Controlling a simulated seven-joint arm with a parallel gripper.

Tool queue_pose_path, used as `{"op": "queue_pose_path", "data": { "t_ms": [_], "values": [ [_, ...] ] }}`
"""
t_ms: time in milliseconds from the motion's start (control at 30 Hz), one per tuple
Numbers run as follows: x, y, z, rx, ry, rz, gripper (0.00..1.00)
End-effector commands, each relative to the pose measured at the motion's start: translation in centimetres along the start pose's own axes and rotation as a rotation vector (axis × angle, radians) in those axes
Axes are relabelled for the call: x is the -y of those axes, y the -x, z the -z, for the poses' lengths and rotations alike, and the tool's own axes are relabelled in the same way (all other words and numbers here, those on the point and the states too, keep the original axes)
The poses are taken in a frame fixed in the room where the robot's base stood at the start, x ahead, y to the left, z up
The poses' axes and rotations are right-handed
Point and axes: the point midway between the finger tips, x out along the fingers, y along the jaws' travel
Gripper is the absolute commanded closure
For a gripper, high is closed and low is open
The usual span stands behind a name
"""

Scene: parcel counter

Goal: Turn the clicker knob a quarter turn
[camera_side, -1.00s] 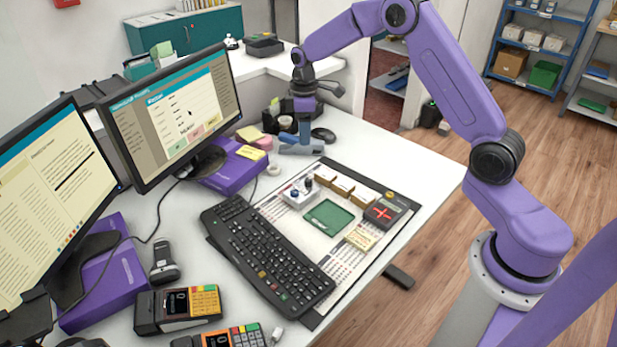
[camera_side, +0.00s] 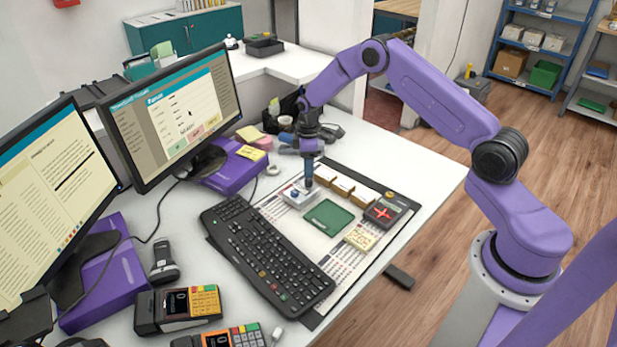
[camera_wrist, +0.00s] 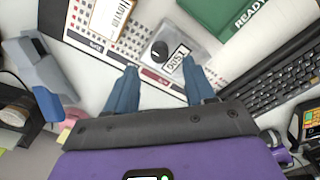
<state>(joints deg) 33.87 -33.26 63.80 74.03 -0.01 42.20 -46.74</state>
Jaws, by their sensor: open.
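The clicker is a small pale box (camera_side: 299,198) on the counter mat, with dark knobs on top that are small in the side view. In the wrist view a round black knob (camera_wrist: 159,49) with a white mark sits on the grey box, beside a label. My gripper (camera_side: 308,186) points down close over the box's right part. In the wrist view its blue-grey fingers (camera_wrist: 160,64) are apart with nothing held. The knob shows just beyond and between the fingertips. I cannot tell whether they touch the box.
Several small tan boxes (camera_side: 342,187) stand behind the tray. Monitors (camera_side: 175,113) stand on the left. The counter right of the mat is clear.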

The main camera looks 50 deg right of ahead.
Motion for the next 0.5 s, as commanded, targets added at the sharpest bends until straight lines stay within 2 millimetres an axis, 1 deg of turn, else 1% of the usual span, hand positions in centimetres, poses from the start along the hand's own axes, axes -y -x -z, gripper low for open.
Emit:
{"op": "queue_pose_path", "data": {
  "t_ms": [33,200,333,500],
  "values": [
    [0.0,-1.1,-0.1,0.002,0.0,0.002,0.46],
    [0.0,-3.5,-0.1,0.001,-0.001,0.001,0.46],
    [0.0,-4.6,0.0,0.0,-0.001,0.0,0.46],
    [0.0,-5.2,0.0,-0.001,0.0,-0.001,0.46]
  ]
}}
